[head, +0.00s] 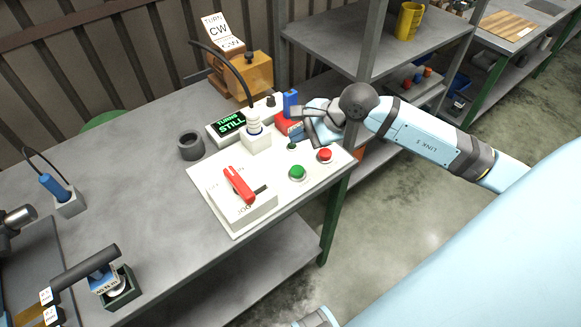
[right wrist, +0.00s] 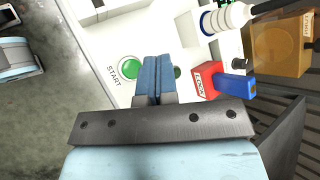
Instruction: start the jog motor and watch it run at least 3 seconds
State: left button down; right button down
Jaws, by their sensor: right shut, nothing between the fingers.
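The white control panel (head: 215,213) lies on the grey bench. It carries a green START button (head: 297,173), a red button (head: 325,155) and a box with a red lever (head: 238,185) labelled JOG. The green display (head: 230,123) reads "TURNS STILL". My right gripper (head: 297,134) is shut and empty over the panel's back right part. In the right wrist view its blue fingers (right wrist: 158,78) show beside the green START button (right wrist: 130,70), apart from it as far as I can tell. A small dark green round part (right wrist: 178,72) is partly hidden behind them.
A red block marked LOCK (right wrist: 207,80) and a blue block (right wrist: 235,88) are close to my right fingers. A white corded plug (head: 254,130) stands on the panel. A wooden box (head: 250,75) with a "TURN CW" card stands behind. A shelf (head: 330,50) rises at the back right.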

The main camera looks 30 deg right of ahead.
aim_at(298, 171)
pick_arm(q)
jog(key=shift+d, duration=0.1)
pick_arm(e)
jog(key=shift+f, duration=0.15)
